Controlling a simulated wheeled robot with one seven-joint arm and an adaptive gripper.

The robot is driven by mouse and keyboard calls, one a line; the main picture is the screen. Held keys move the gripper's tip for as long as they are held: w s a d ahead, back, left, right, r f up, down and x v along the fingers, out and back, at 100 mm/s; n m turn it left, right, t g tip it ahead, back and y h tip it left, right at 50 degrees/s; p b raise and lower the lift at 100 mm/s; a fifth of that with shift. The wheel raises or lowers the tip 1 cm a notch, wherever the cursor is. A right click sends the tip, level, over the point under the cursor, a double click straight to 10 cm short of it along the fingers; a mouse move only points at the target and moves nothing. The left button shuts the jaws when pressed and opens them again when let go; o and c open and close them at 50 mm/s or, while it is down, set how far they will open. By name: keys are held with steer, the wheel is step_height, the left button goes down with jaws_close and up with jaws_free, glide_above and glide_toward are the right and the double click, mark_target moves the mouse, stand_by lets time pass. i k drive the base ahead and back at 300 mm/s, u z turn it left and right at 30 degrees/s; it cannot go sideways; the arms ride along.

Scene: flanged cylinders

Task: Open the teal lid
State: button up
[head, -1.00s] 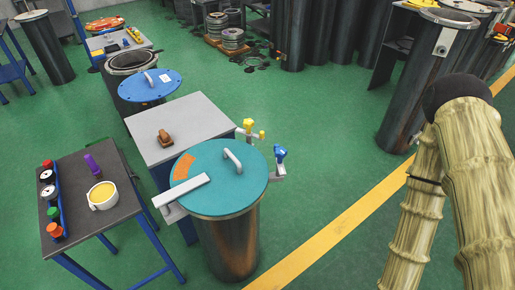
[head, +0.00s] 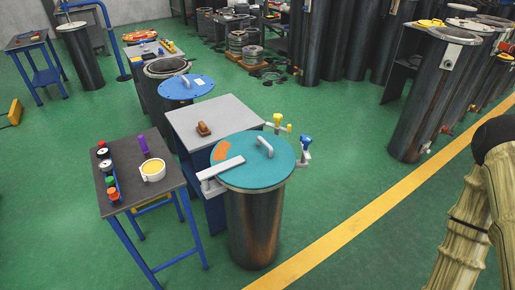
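The teal lid (head: 240,172) lies flat and closed on top of a dark metal cylinder (head: 254,225) in the middle of the head view. A curved grey handle (head: 265,146) stands up near its far right edge. My arm shows at the right edge, apart from the lid. My gripper is out of the picture.
A dark blue-legged table (head: 128,180) with buttons, a purple item and a yellow-filled cup stands at left. A grey-topped stand (head: 225,112) holds a brown object behind the lid. A blue-lidded cylinder (head: 186,87) stands farther back.

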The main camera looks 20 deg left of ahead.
mark_target(247, 159)
steer(key=u, duration=0.8)
steer(key=i, duration=0.2)
steer(key=z, duration=0.1)
